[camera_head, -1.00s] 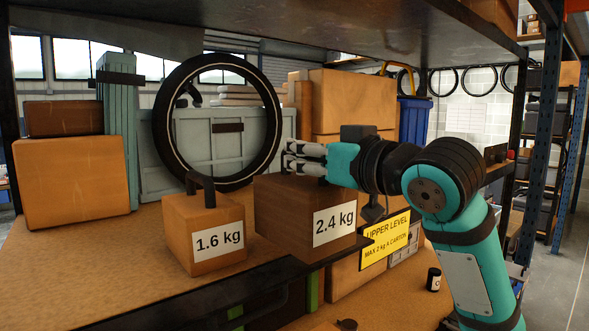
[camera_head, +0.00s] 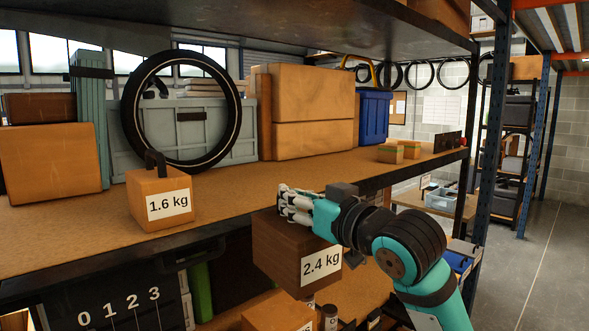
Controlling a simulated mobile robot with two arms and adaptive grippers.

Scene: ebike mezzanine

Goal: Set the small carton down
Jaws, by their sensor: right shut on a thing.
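A brown carton marked 2.4 kg (camera_head: 275,256) hangs from my right gripper (camera_head: 290,205) in front of the upper shelf's edge. The gripper is shut at the carton's top; its fingers hide what they grip there. The carton is roughly level, above the lower shelf. My left gripper is not in view.
Below the held carton are another carton (camera_head: 275,314) and small jars (camera_head: 330,318) on the lower level. A dark board numbered 0 to 3 (camera_head: 120,305) is at lower left. A wheel (camera_head: 126,120) and a blue bin (camera_head: 373,118) stand on the upper shelf, whose middle is clear.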

